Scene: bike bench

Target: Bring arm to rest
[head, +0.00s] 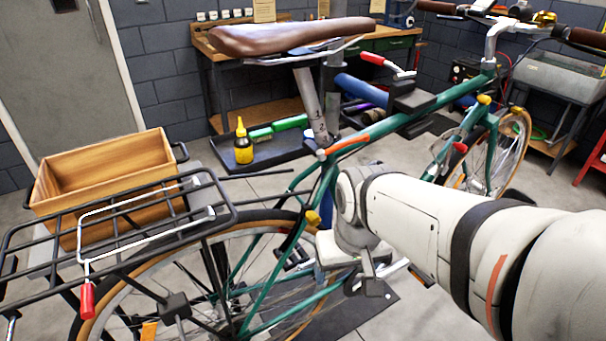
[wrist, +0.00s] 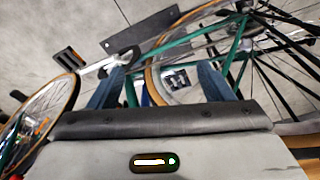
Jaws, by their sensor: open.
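My arm reaches in from the right in the head view and ends beside the middle of a teal bicycle (head: 378,128). My gripper (head: 367,274) is low near the crank area, partly hidden by my own wrist. In the wrist view my gripper (wrist: 160,76) shows two dark blue fingers spread apart. Nothing is held between them. The bicycle's teal frame tube (wrist: 178,48) and a wheel show beyond the fingers. I cannot tell whether the gripper touches the bicycle.
A tray (head: 265,155) holds a yellow bottle (head: 243,143). A workbench (head: 205,45) lines the wall.

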